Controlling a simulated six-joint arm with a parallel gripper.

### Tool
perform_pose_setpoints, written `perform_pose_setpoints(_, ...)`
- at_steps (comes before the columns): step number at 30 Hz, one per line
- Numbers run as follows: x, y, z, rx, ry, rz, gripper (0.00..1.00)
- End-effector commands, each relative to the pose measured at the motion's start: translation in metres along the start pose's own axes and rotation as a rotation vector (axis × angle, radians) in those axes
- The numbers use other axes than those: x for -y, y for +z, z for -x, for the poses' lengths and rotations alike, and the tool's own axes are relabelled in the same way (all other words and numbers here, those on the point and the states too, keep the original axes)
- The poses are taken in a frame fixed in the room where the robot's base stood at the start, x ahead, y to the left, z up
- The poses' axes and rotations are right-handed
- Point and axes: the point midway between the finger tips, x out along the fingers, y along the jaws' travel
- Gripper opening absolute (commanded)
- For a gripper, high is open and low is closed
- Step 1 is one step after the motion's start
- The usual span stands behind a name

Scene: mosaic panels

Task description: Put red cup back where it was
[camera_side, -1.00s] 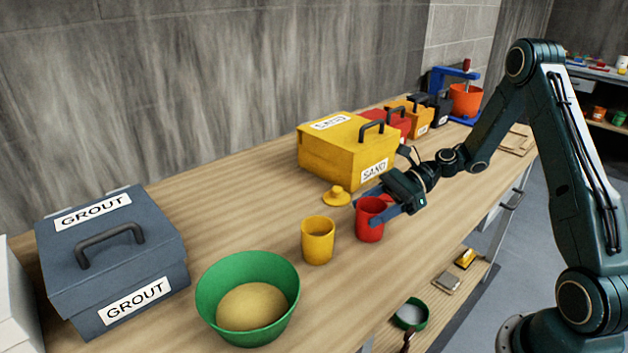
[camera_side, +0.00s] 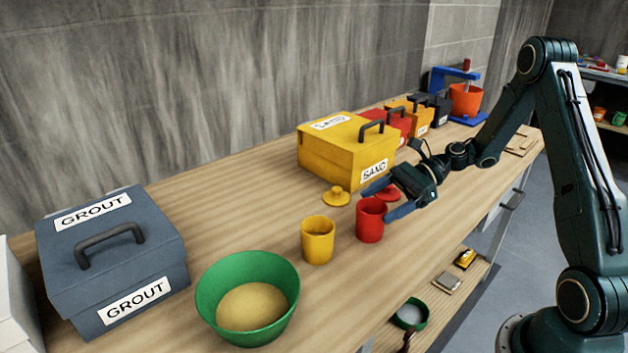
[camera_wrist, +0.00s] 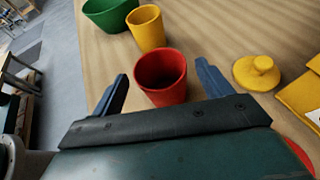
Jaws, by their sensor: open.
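The red cup (camera_side: 369,222) stands upright on the wooden workbench, just right of the yellow cup (camera_side: 318,241). My gripper (camera_side: 388,203) is open, its fingers behind and to the right of the red cup in the side view. In the wrist view, the red cup (camera_wrist: 161,78) sits ahead of and between the two spread blue fingers (camera_wrist: 163,88), with a gap on each side. The cup looks empty inside. A red lid (camera_side: 388,194) lies on the bench behind the cup, partly hidden by my gripper.
The green bowl (camera_side: 206,304) with sand-coloured material is at the front. A yellow lid (camera_side: 336,196) lies near the yellow SAND box (camera_side: 330,158). The grey GROUT box (camera_side: 110,262) is at the left. Bare bench (camera_side: 235,210) lies between the boxes.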

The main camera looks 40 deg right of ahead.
Motion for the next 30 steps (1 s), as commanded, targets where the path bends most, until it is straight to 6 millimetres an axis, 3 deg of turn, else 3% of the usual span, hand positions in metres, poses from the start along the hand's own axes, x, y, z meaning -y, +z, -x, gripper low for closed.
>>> perform_pose_setpoints(9, 0.001, -0.001, 0.054, -0.001, -0.004, 0.0, 0.78)
perform_pose_setpoints(15, 0.0, 0.0, 0.079, -0.001, -0.001, 0.0, 0.78)
perform_pose_setpoints(21, 0.0, 0.0, 0.09, 0.0, 0.0, -0.001, 0.78)
perform_pose_setpoints(30, 0.0, 0.0, 0.092, 0.0, 0.001, -0.001, 0.78)
